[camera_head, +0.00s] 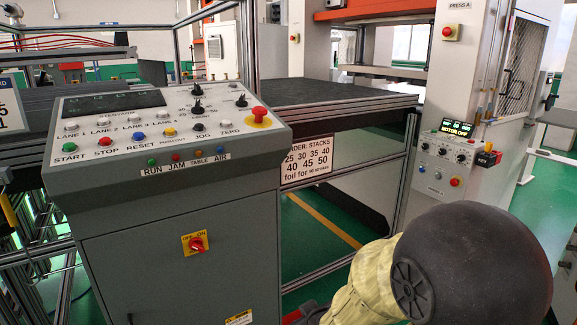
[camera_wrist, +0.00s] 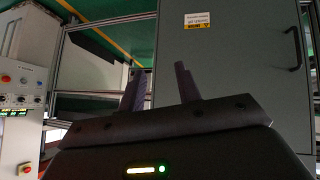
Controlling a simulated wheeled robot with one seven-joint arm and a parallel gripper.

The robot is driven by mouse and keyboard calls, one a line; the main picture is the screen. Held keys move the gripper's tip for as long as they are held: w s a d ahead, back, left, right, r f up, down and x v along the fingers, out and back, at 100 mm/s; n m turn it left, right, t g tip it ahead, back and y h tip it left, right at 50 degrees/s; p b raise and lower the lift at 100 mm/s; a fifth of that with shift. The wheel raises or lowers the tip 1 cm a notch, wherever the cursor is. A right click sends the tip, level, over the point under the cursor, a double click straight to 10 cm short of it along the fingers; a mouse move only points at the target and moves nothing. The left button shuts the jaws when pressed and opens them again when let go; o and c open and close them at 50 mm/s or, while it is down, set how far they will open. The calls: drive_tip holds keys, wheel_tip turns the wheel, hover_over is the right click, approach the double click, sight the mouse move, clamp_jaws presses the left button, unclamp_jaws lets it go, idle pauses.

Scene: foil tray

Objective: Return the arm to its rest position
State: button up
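My gripper (camera_wrist: 159,72) shows in the wrist view. Its two dark fingers stand apart with nothing between them, so it is open and empty. My gripper is not visible in the head view. There, part of my arm, with a yellow sleeve and a large dark rounded joint, fills the lower right corner.
A grey control console (camera_head: 170,130) with coloured buttons and a red knob stands at the left. A dark table (camera_head: 330,93) lies behind it. A press control panel (camera_head: 446,160) is at the right. Green floor (camera_head: 310,240) shows between them.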

drive_tip(key=s+d+m+g+h, duration=0.2)
drive_tip(key=s+d+m+g, duration=0.4)
drive_tip(key=s+d, duration=0.6)
wheel_tip(320, 180, up, 19)
drive_tip(key=a+p, duration=0.1)
drive_tip(key=p, duration=1.8)
drive_tip(key=shift+s+p, duration=0.25)
drive_tip(key=shift+p, duration=0.05)
drive_tip(key=shift+f, duration=0.1)
drive_tip(key=shift+c, duration=0.2)
